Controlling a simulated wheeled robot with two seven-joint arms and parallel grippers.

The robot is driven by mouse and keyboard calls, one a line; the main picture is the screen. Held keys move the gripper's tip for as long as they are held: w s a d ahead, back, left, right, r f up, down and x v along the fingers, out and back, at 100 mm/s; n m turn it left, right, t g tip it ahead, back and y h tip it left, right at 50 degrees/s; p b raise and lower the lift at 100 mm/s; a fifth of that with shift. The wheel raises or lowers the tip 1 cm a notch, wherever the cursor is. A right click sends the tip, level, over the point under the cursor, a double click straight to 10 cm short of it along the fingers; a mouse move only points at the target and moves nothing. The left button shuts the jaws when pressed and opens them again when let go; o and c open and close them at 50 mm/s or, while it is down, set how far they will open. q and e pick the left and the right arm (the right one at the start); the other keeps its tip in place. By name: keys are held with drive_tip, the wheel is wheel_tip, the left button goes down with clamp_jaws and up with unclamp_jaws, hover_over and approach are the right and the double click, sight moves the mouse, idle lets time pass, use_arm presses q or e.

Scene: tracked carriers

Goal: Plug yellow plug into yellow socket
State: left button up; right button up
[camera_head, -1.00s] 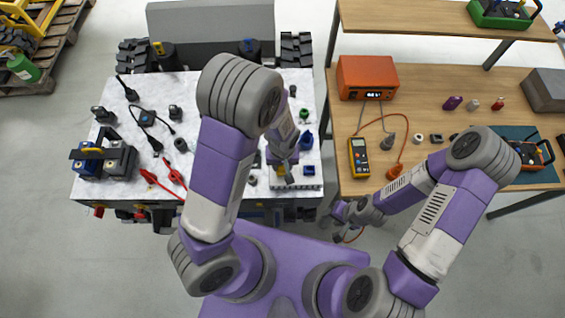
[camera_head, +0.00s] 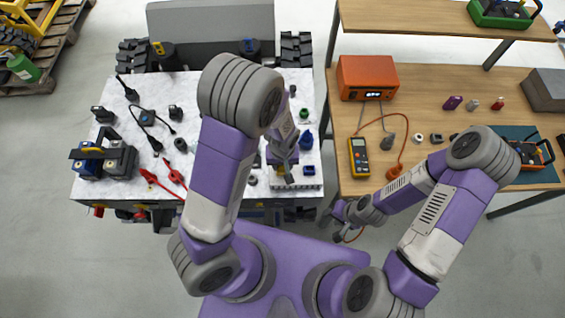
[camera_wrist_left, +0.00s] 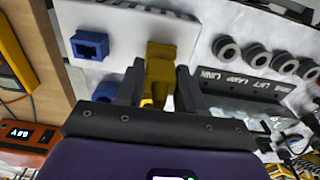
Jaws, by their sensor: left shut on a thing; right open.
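My left gripper (camera_wrist_left: 160,85) is shut on the yellow plug (camera_wrist_left: 159,72), with one dark finger on each side of it. In the head view my left gripper (camera_head: 285,168) is over the white socket panel (camera_wrist_left: 128,30) at the front right of the marble-topped carrier. The yellow plug covers part of this panel in the wrist view. The yellow socket is not visible; whether the plug touches or enters it, I cannot tell. The panel's blue socket (camera_wrist_left: 90,45) lies left of the plug. My right gripper (camera_head: 343,228) is open and empty, low in front of the wooden bench.
A blue part (camera_head: 306,140) stands behind the panel. A dark label plate (camera_wrist_left: 245,78) and several grey rings (camera_wrist_left: 226,49) lie right of the plug in the wrist view. The wooden bench holds an orange supply (camera_head: 367,77) and a yellow meter (camera_head: 358,157).

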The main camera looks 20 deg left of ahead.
use_arm(q)
drive_tip(key=shift+f, duration=0.3)
drive_tip(key=o, duration=1.2)
drive_tip(key=shift+o, duration=0.2)
